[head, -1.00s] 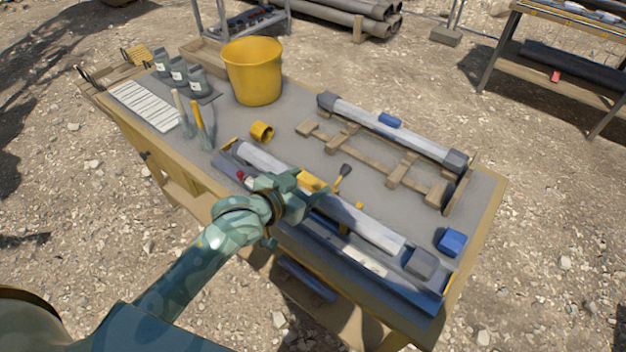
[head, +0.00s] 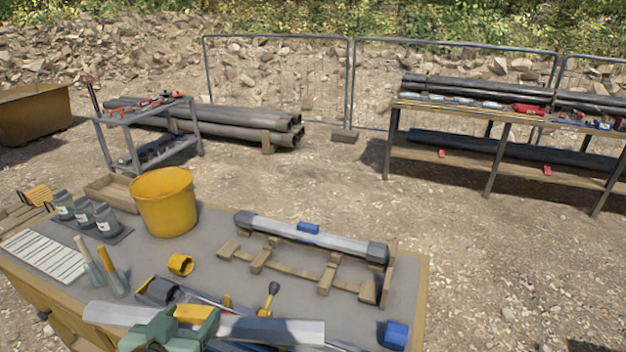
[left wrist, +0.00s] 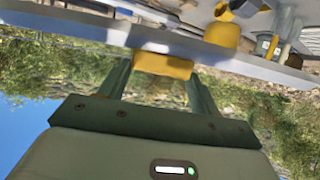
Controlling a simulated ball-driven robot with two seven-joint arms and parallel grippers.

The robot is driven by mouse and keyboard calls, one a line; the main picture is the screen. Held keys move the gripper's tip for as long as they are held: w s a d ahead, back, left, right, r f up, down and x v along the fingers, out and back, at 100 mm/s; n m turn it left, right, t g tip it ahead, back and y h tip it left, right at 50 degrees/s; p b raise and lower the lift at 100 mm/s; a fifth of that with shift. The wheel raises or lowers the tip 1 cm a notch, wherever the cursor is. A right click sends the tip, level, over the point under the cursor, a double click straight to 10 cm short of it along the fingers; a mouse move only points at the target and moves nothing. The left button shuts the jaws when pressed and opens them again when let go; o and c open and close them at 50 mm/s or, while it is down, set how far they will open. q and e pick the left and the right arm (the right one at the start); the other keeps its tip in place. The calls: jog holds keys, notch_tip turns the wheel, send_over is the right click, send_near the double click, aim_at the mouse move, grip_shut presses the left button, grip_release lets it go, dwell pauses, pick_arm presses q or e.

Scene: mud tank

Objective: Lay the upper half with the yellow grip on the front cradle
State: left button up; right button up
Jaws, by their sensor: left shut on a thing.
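The upper half (head: 265,330) is a long pale grey piece with a yellow grip (head: 195,313). My left gripper (head: 178,328) is shut on that grip and holds the piece above the bench's near edge. In the left wrist view the yellow grip (left wrist: 163,66) sits between the two fingers, with the grey piece (left wrist: 235,65) running across behind it. Wooden cradle supports (head: 327,278) stand further back on the bench. A similar grey tube with a blue grip (head: 308,228) lies along their rear; their front ends are bare. My right gripper is not in view.
A yellow bucket (head: 165,202), yellow ring (head: 180,264), several grey jars (head: 84,214) and yellow-handled tools (head: 108,262) stand on the left. A blue block (head: 396,335) is at the right. A black-knobbed lever (head: 271,290) rises between the held piece and the cradle supports.

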aim_at(196, 310)
pick_arm(q)
jog(key=shift+n+y, duration=0.3)
jog(key=shift+y, duration=0.1)
jog(key=shift+w+d+r+b, duration=0.15)
jog(key=shift+w+r, duration=0.25)
jog(key=shift+r, duration=0.3)
jog(key=shift+w+r+b, duration=0.1)
jog(key=shift+w+r, duration=0.3)
jog(key=shift+r, duration=0.25)
jog(key=shift+w+d+r+b, duration=0.15)
jog(key=shift+w+r, duration=0.25)
jog(key=shift+r, duration=0.3)
